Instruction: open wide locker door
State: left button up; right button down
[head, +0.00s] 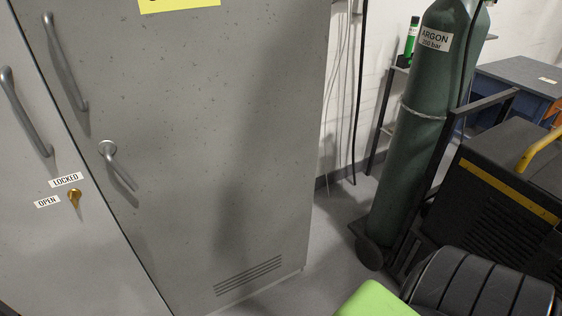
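The grey metal locker fills the left and middle of the head view. Its right door (220,130) is wide, with a vertical bar handle (65,62) and a lever handle (117,165) below it. The left door (30,130) has its own bar handle (24,110) and a brass key or knob (74,198) beside labels reading LOCKED (66,180) and OPEN (47,202). A dark seam runs between the doors, and both look closed. Neither of my grippers is in view.
A dark green argon cylinder (415,150) stands on a black cart to the right. A black machine with a yellow stripe (510,190) and a grey-blue bench (525,75) are further right. Grey floor (330,240) shows between locker and cart.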

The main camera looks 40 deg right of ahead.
aim_at(213, 109)
jog(key=z, duration=0.9)
jog(key=j, duration=0.45)
jog(key=z, duration=0.05)
